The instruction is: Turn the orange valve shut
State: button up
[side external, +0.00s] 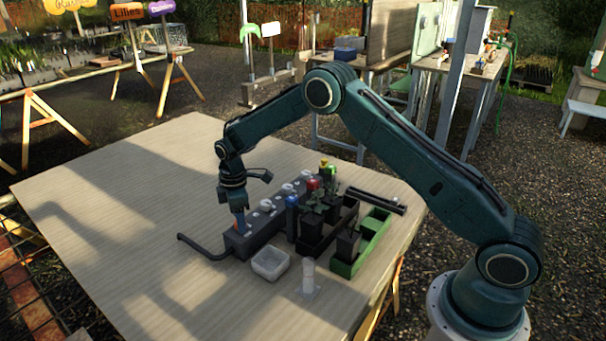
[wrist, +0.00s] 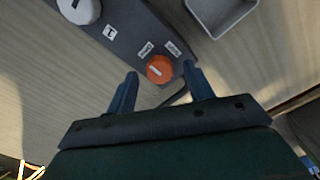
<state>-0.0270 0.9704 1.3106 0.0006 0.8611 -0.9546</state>
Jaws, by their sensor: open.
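The orange valve (wrist: 160,69) is a round knob with a pale line mark, set at the end of a dark grey manifold (wrist: 129,24). Two small white labels sit beside it. My gripper (wrist: 160,84) is open, with one blue finger on each side of the knob; I cannot tell whether they touch it. In the side external view my gripper (side external: 239,222) points down at the near-left end of the manifold (side external: 262,225). The orange knob is mostly hidden there by the fingers.
White knobs (side external: 266,205) line the manifold. A black hose (side external: 203,248) leaves its end. A white square dish (side external: 270,263) and a clear cylinder (side external: 308,276) stand in front. Potted plants in black and green trays (side external: 343,268) stand to the right. The table's left side is clear.

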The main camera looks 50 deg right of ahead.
jog(key=shift+f, duration=0.4)
jog(key=c, duration=1)
